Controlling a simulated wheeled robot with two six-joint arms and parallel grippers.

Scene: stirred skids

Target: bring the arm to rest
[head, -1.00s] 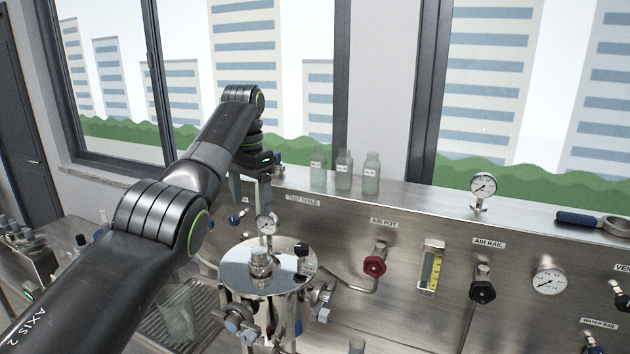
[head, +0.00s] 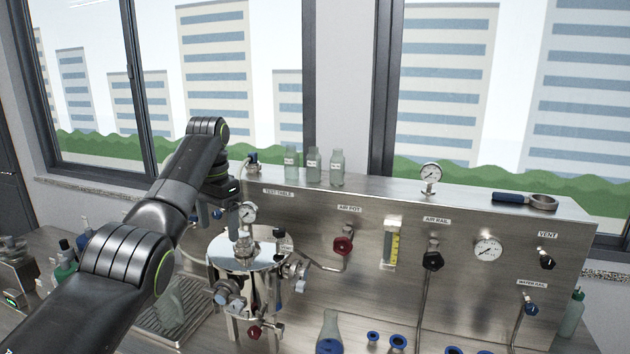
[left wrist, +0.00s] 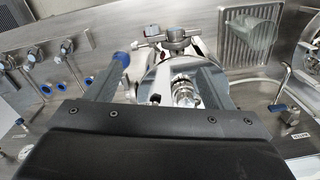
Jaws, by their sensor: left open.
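My left arm (head: 125,262) reaches in from the left in the head view. Its gripper (head: 217,224) points down with fingers apart, nothing seen between them. It is beside the upper left of a shiny steel vessel (head: 248,252) with a gauge (head: 247,212) on top; the exact gap cannot be told. In the left wrist view the two fingers frame the vessel's polished lid and fittings (left wrist: 185,88). My right gripper is in neither view.
A ribbed tray (head: 150,318) and a conical flask (head: 329,335) are on the bench.

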